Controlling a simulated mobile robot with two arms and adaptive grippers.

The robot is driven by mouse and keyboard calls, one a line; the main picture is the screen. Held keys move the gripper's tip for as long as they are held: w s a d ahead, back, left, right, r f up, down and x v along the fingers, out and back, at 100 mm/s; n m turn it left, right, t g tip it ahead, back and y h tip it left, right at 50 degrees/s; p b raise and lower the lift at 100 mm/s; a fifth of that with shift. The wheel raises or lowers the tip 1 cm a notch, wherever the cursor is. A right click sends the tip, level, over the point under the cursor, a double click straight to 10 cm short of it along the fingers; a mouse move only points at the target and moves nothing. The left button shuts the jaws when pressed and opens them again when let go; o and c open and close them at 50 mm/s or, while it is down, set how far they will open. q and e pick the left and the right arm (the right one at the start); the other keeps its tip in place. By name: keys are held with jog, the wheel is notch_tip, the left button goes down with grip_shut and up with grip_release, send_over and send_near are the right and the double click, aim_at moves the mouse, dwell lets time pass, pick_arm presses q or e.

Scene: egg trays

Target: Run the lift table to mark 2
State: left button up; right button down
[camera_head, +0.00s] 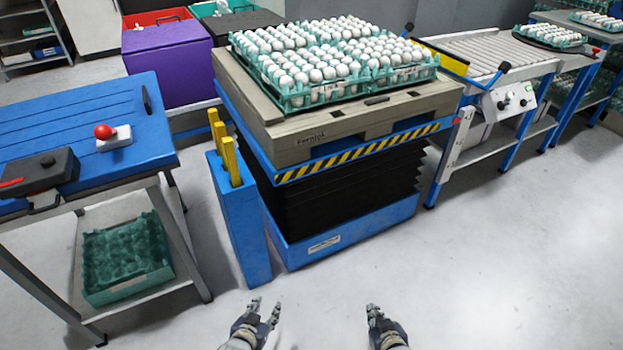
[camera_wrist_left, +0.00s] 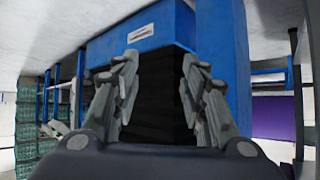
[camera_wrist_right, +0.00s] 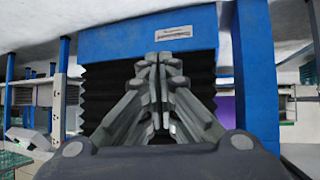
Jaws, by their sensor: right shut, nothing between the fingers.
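The lift table stands in the middle of the head view. Its platform edge with yellow-black stripes (camera_head: 350,150) is raised on black bellows (camera_head: 340,195) above a blue base (camera_head: 345,235). A pale upright strip (camera_head: 455,143) with small dark markings stands at its right; I cannot read the marks. A blue pedestal (camera_head: 240,225) with yellow upright bars (camera_head: 231,160) stands at its left. My left gripper (camera_head: 264,309) is open and empty in front of the base. My right gripper (camera_head: 374,312) is shut and empty, further right. Neither touches the lift table.
A pallet (camera_head: 300,145) with egg trays (camera_head: 335,90) rests on the platform. A blue bench (camera_head: 60,125) with a red button (camera_head: 103,132) is at left. A roller conveyor (camera_head: 490,50) with a control box (camera_head: 508,100) is at right. The floor in front is clear.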

pick_arm(q)
jog(key=s+a+f+g+p, duration=0.1)
jog(key=s+a+g+p, duration=0.1)
jog(key=s, duration=1.2)
jog(key=s+a+f+g+y+p, duration=0.1)
jog(key=s+p, duration=0.6)
jog(key=s, duration=0.7)
jog(key=s+a+f+g+y+p, duration=0.1)
jog(key=s+a+f+g+p, duration=0.2)
jog(key=s, duration=1.1)
jog(key=a+g+p, duration=0.1)
jog(key=a+g, duration=0.1)
jog(key=g, duration=0.1)
jog(key=shift+s+g+p, duration=0.15)
jog(key=shift+g+p, duration=0.15)
jog(key=shift+p, duration=0.1)
pick_arm(e)
jog(key=s+d+f+g, duration=0.1)
jog(key=s+d+g, duration=0.1)
jog(key=s, duration=1.2)
jog(key=s+d+f+g+h, duration=0.1)
jog(key=s+d+f+g, duration=0.1)
jog(key=s, duration=1.2)
jog(key=s+d+f+g+h, duration=0.1)
jog(key=s+d+g, duration=0.3)
jog(key=s, duration=1)
jog(key=shift+s+f+g, duration=0.15)
jog(key=shift+f+g, duration=0.3)
jog(key=shift+g, duration=0.35)
